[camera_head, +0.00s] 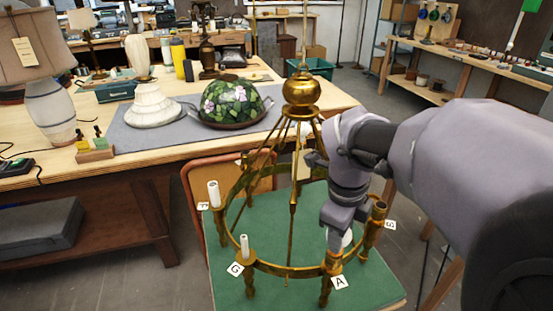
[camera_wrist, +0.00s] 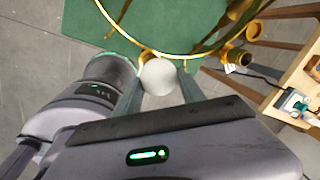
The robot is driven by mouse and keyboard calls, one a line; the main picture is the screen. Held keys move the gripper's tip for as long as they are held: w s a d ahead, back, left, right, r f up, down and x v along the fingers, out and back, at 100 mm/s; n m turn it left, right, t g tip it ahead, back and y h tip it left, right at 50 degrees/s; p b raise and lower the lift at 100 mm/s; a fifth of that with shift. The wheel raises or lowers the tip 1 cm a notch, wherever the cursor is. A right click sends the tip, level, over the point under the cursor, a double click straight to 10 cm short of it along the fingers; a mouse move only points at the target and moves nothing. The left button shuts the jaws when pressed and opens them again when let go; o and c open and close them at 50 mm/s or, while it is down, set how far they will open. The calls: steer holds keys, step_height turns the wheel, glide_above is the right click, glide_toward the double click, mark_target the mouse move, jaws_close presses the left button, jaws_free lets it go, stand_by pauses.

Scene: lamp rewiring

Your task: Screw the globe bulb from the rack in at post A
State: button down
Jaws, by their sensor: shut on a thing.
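The white globe bulb (camera_wrist: 158,77) is between the two fingers of my gripper (camera_wrist: 160,85) in the wrist view. In the head view my gripper (camera_head: 338,238) points down just above post A (camera_head: 332,266), and only a sliver of the bulb (camera_head: 347,239) shows beside the fingers. Post A is a brass cup on the chandelier ring (camera_head: 285,271), marked by a white A tag (camera_head: 339,282). A bit of brass (camera_wrist: 147,55) shows right behind the bulb in the wrist view. Whether the bulb's base touches the socket is hidden.
White candle sleeves stand on the posts tagged G (camera_head: 244,246) and F (camera_head: 214,194). Another brass post (camera_head: 376,217) is right of my gripper. The chandelier's rods and gold ball (camera_head: 301,90) rise at the centre. A workbench (camera_head: 150,150) with lamps and shades stands behind.

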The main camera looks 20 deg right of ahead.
steer(key=m+b, duration=0.2)
steer(key=m, duration=0.1)
steer(key=shift+w+a+f+g, duration=0.1)
steer(key=shift+w+f+g, duration=0.05)
steer(key=shift+f+g, duration=0.2)
steer(key=m+b, duration=0.1)
steer(key=m, duration=0.2)
steer(key=shift+a+g, duration=0.1)
steer(key=shift+g, duration=0.15)
steer(key=m, duration=0.2)
steer(key=shift+r+m, duration=0.3)
steer(key=c, duration=0.6)
jaws_free()
